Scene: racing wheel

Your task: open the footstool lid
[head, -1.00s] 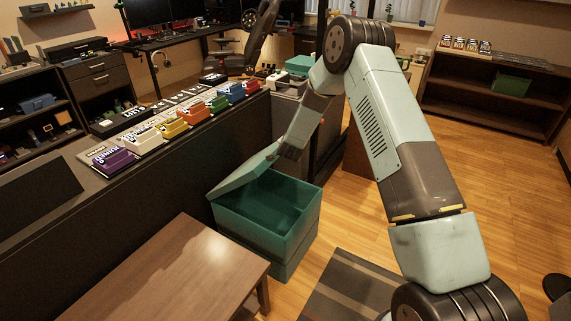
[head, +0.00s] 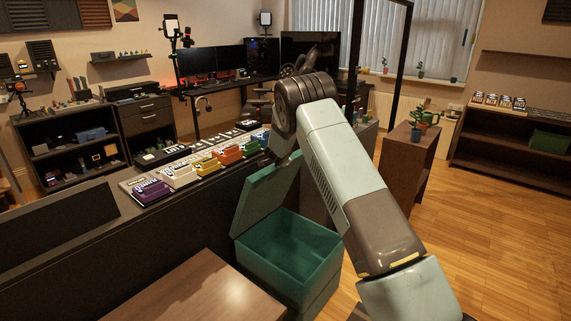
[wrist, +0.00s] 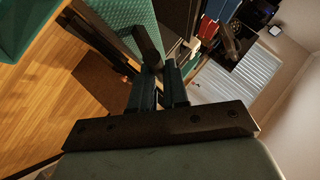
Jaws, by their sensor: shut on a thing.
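The teal footstool (head: 290,250) stands on the floor beside the dark counter, and its hollow inside shows. Its lid (head: 266,195) stands steeply raised on the left side of the box, leaning by the counter. My gripper (head: 284,157) is at the lid's upper edge, partly hidden by my arm in the head view. In the wrist view my gripper (wrist: 157,82) is shut on a dark tab-like part at the edge of the textured teal lid (wrist: 120,14). How the tab joins the lid is hard to make out.
The counter (head: 160,240) carries a row of coloured boxes (head: 205,165) close to the raised lid. A brown table (head: 200,290) stands in front, left of the footstool. A brown cabinet with plants (head: 408,160) stands behind my arm. Open wooden floor (head: 470,230) lies to the right.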

